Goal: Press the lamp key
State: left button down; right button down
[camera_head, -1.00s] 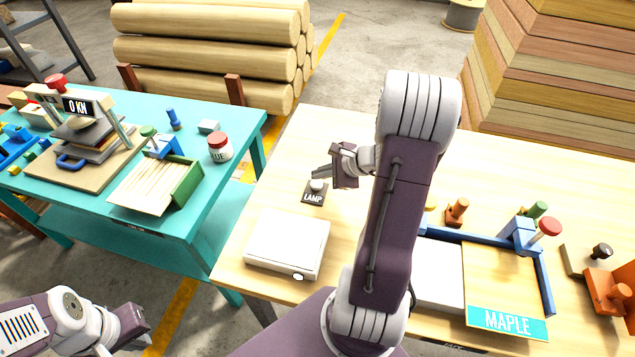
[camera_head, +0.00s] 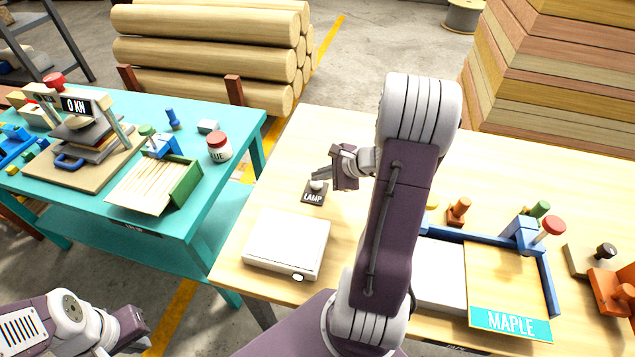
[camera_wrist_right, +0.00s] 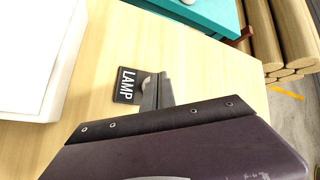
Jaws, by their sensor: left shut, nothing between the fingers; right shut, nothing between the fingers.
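The lamp key is a pale round button (camera_head: 317,185) on a small dark plate labelled LAMP (camera_head: 313,197), on the wooden table. In the right wrist view the LAMP plate (camera_wrist_right: 128,86) shows beside the fingers, and the button is mostly hidden by them. My right gripper (camera_head: 322,175) is shut and empty, its fingertips right at or just above the button; I cannot tell whether they touch it. It also shows in the right wrist view (camera_wrist_right: 155,88). My left gripper (camera_head: 143,330) is shut and empty at the lower left, away from the tables.
A white flat box (camera_head: 287,243) with a knob lies in front of the plate. A teal table (camera_head: 240,105) with a press and glue jar is at the left. The table behind the plate is clear.

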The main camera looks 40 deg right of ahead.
aim_at(320, 184)
jog(key=shift+f+b, duration=0.65)
jog(key=shift+b, duration=0.1)
jog(key=shift+f, duration=0.2)
dwell(0.6)
jog(key=shift+r, duration=0.5)
notch_tip(320, 184, up, 7)
jog(key=p, duration=0.5)
jog(key=shift+f+p, duration=0.1)
jog(key=shift+p, duration=0.3)
jog(key=shift+f, duration=0.1)
dwell(1.5)
